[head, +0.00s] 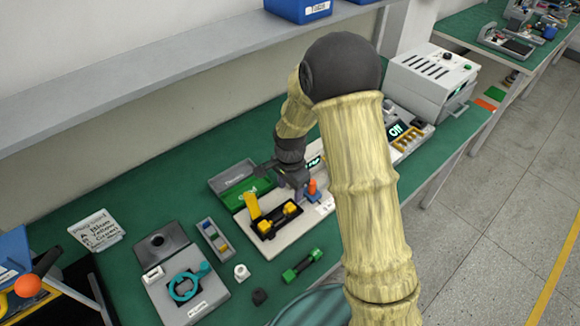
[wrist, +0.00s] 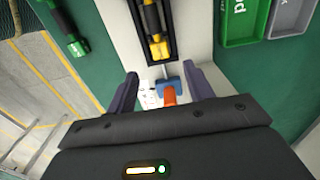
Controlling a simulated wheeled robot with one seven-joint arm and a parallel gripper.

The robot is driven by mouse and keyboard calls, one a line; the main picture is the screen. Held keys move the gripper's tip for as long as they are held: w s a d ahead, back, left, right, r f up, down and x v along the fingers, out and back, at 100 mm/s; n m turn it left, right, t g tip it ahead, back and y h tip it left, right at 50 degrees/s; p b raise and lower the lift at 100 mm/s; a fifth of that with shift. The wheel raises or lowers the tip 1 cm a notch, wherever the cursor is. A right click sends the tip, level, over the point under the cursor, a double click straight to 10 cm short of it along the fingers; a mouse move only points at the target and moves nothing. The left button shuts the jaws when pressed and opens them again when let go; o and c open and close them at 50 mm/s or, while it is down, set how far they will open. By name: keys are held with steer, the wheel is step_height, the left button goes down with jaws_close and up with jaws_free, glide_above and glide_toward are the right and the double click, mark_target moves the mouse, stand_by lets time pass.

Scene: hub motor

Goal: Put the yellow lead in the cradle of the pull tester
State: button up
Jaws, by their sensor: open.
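The yellow lead (head: 291,210), a dark bar with yellow ends, lies in the black cradle (head: 281,223) of the pull tester (head: 292,240). The lead's near yellow end (wrist: 160,49) and the cradle (wrist: 139,35) also show in the wrist view. Whether it is fully seated I cannot tell. A yellow upright piece (head: 253,206) stands at the cradle's left end. My gripper (head: 298,192) is open and empty, pointing down at the tester's right end. In the wrist view its fingers (wrist: 158,84) stand either side of an orange-and-blue part (wrist: 168,92), with no clear contact.
A green-ended lead (head: 303,265) lies on the mat in front of the tester. Green and grey trays (head: 236,183) stand behind it. A grey fixture with a teal ring (head: 186,286), a small parts box (head: 214,240) and a card (head: 97,230) are left. A grey instrument (head: 430,80) stands far right.

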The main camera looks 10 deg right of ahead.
step_height(320, 180, up, 10)
steer(key=shift+f, duration=0.15)
steer(key=shift+c, duration=0.4)
stand_by(1.1)
